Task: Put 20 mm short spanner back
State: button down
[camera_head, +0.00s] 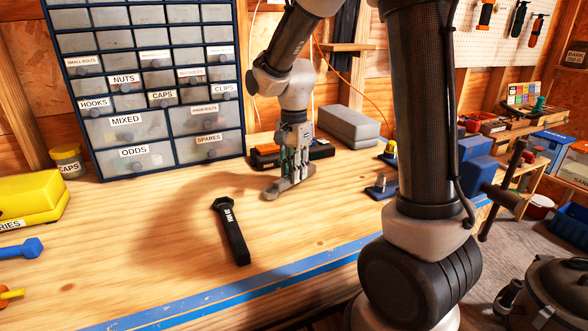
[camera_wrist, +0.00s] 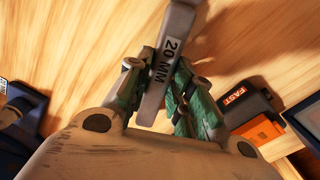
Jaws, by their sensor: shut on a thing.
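The 20 mm short spanner (camera_wrist: 168,62) is grey, with "20 MM" on its face in the wrist view. My gripper (camera_wrist: 155,88) is shut on it, with green-padded fingers on both sides of the handle. In the head view my gripper (camera_head: 294,155) points down low over the workbench, and the grey spanner (camera_head: 282,188) shows at its fingertips. I cannot tell whether the spanner touches the bench. Its far end leaves the top of the wrist view.
A black spanner-like tool (camera_head: 232,230) lies on the bench. A labelled drawer cabinet (camera_head: 150,130) stands at the back. A black and orange charger (camera_head: 265,156) and a grey case (camera_head: 347,126) are close behind my gripper. A blue-based item (camera_head: 381,187) sits right. The front left bench is mostly clear.

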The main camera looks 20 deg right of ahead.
jog(key=shift+f, duration=0.35)
jog(key=c, duration=1.2)
grip_release()
jog(key=shift+o, duration=0.2)
notch_tip(320, 180, up, 12)
jog(key=s+d+n+t, duration=0.2)
jog(key=s+n, duration=0.4)
jog(key=s, duration=0.4)
jog(key=s+d+r+n+t, duration=0.1)
jog(key=s+d+n, duration=0.4)
jog(key=s, duration=0.6)
jog(key=shift+s+n+t, duration=0.15)
jog(key=shift+n+t, duration=0.55)
jog(key=shift+n, duration=0.6)
